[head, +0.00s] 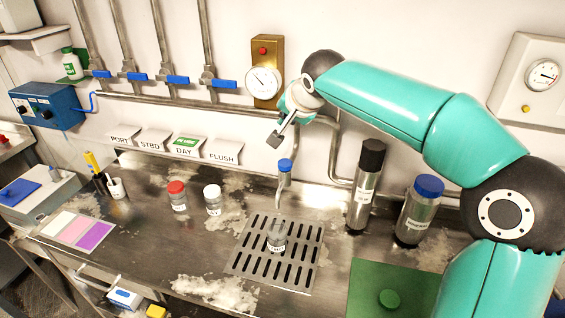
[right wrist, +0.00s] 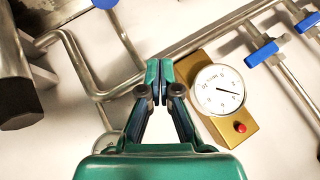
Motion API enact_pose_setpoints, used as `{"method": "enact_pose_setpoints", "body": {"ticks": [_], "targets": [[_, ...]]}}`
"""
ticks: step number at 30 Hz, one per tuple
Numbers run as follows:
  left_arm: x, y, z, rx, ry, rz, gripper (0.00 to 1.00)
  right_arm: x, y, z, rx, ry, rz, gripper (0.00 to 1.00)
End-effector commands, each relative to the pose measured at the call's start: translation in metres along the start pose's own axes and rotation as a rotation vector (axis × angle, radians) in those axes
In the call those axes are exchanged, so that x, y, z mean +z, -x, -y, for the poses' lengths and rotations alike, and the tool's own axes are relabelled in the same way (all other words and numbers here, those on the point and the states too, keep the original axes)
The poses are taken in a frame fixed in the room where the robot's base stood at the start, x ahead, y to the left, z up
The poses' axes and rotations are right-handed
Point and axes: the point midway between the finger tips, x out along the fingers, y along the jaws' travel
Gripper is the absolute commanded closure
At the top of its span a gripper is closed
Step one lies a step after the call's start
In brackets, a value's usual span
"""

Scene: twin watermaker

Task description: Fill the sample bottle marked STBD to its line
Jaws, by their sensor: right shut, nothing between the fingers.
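A small clear bottle (head: 277,241) with a white label stands upright and uncapped on the slotted drain grate (head: 243,262). It is below a tap with a blue top (head: 285,165); a pale streak between them looks like water. The label and the level inside are too small to read. My right gripper (head: 279,138) is shut and empty, in the air above the tap near the wall. In the right wrist view its fingertips (right wrist: 159,72) meet in front of the pipes and gauge. My left gripper is not in view.
Signs PORT, STBD (head: 154,140), DAY and FLUSH stand below several blue-handled valves (head: 178,80). A gauge (head: 262,81) is on the wall. A red-capped bottle (head: 177,196) and a white-capped one (head: 213,200) stand left of the grate.

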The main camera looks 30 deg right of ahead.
Motion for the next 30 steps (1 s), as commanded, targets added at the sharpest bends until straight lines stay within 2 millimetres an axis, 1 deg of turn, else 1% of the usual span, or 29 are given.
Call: {"method": "enact_pose_setpoints", "body": {"ticks": [8,17,19,24,30], "targets": [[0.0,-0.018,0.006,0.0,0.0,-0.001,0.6,0.014,-0.018,-0.012,0.001,0.002,0.002,1.0],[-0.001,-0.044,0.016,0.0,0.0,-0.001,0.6,0.034,-0.046,-0.033,0.0,0.002,0.001,1.0],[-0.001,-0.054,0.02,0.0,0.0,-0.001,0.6,0.039,-0.053,-0.037,-0.001,0.002,0.001,1.0],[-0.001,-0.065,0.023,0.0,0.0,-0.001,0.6,0.044,-0.06,-0.042,-0.002,0.002,0.001,1.0],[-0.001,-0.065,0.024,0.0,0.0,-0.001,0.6,0.045,-0.061,-0.042,-0.002,0.003,0.001,1.0]]}}
